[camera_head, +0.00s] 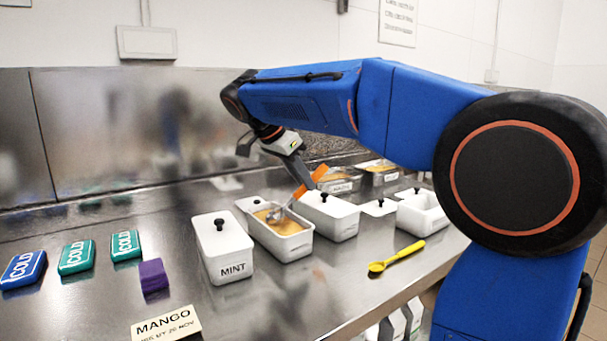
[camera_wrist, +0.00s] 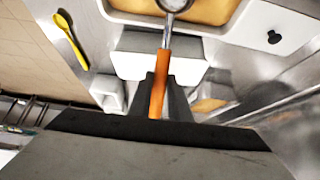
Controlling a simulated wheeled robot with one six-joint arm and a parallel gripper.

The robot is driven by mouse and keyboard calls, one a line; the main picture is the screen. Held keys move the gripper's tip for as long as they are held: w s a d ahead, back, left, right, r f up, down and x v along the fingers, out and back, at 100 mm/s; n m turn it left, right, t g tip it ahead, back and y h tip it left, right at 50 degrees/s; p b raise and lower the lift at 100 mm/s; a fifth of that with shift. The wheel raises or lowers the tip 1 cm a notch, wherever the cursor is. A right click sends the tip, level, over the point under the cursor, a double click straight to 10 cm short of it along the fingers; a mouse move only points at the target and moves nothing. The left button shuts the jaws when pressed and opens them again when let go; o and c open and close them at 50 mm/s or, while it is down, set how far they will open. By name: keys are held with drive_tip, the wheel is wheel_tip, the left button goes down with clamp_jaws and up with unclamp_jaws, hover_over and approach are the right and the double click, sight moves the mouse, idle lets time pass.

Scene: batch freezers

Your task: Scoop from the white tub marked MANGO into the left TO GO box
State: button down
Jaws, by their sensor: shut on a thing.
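An open white tub (camera_head: 292,246) holds a yellow-orange filling; no mark is readable on it. My gripper (camera_head: 299,172) is shut on the orange handle of a scoop (camera_head: 313,181), above and behind this tub. The scoop's metal head is at the filling; how deep it sits cannot be told. In the wrist view the orange handle (camera_wrist: 159,85) runs between my gripper's fingers (camera_wrist: 160,92) to the metal head over the tub's filling (camera_wrist: 209,10). Two containers with yellowish tops (camera_head: 340,185) (camera_head: 378,178) stand at the back; their labels are unreadable, so I cannot identify the TO GO boxes.
A lidded MINT tub (camera_head: 228,251) stands left of the open tub, another lidded tub (camera_head: 330,221) right. A yellow scoop (camera_head: 396,258) lies near the front edge. COLD packs (camera_head: 76,257), a purple block (camera_head: 153,275) and a MANGO card (camera_head: 166,325) lie left.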

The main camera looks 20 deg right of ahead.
sight(313, 175)
drive_tip(key=shift+a+f, duration=0.15)
drive_tip(key=shift+a, duration=0.15)
drive_tip(key=shift+d+f+y, duration=0.3)
drive_tip(key=shift+d+y, duration=0.25)
drive_tip(key=shift+y, duration=0.05)
drive_tip(key=shift+r, duration=1.85)
drive_tip(key=shift+w+d+r+g+y, duration=0.25)
drive_tip(key=shift+d+y, duration=0.3)
drive_tip(key=shift+y, duration=0.4)
drive_tip(key=shift+w+d+g+y, duration=0.1)
drive_tip(key=shift+d+g+y, duration=0.35)
drive_tip(key=shift+y, duration=0.5)
drive_tip(key=shift+d, duration=0.1)
